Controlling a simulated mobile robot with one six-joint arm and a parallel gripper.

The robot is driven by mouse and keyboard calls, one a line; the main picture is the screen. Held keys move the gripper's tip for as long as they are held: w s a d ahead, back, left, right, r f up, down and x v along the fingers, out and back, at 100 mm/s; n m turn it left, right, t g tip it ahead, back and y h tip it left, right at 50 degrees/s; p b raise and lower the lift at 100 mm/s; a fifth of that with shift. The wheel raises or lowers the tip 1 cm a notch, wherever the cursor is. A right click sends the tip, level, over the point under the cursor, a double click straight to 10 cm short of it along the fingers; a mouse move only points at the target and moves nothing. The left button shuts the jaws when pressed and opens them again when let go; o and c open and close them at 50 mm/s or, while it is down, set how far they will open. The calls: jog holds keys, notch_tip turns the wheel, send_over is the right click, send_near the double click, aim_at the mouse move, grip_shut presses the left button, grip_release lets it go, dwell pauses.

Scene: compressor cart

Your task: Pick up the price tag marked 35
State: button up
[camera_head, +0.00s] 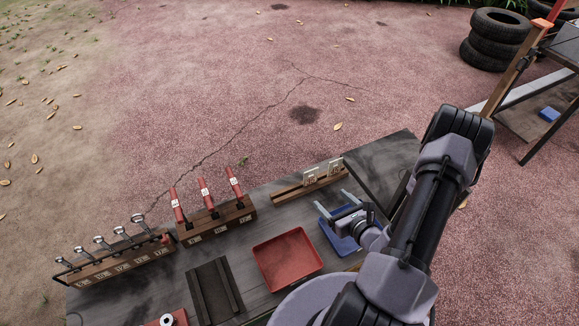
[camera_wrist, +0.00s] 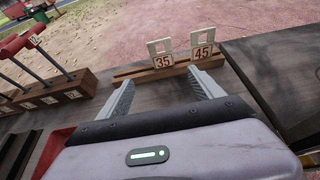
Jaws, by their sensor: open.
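The price tag marked 35 (camera_wrist: 163,61) stands upright in a wooden rack (camera_wrist: 141,75) in the wrist view. It is a pale tag with a square opening above its number. A similar tag marked 45 (camera_wrist: 203,51) stands just to its right. In the head view the 35 tag (camera_head: 310,175) is the left one of the two on the rack (camera_head: 290,190). My gripper (camera_wrist: 157,85) is open and empty, its two fingers pointing toward the rack. The tags stand beyond the fingertips, apart from them. In the head view my gripper (camera_head: 338,207) is over the table, near the rack.
A red tray (camera_head: 287,261) and a blue tray (camera_head: 338,238) lie on the dark table. Left of the tag rack stand a block with red-handled tools (camera_head: 215,219) and a rack of wrenches (camera_head: 115,262). Stacked tires (camera_head: 495,40) are far behind on the ground.

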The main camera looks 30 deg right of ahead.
aim_at(311, 176)
jog(key=b+x, duration=0.1)
jog(key=x, duration=0.4)
jog(key=b+x, duration=0.2)
jog(key=x, duration=0.3)
jog(key=b+x, duration=0.1)
jog(key=x, duration=0.3)
jog(key=shift+w+d+r+b, duration=0.2)
jog(key=shift+w+b, duration=0.2)
jog(key=shift+w, duration=0.5)
jog(key=c, duration=1.4)
jog(key=shift+r, duration=0.1)
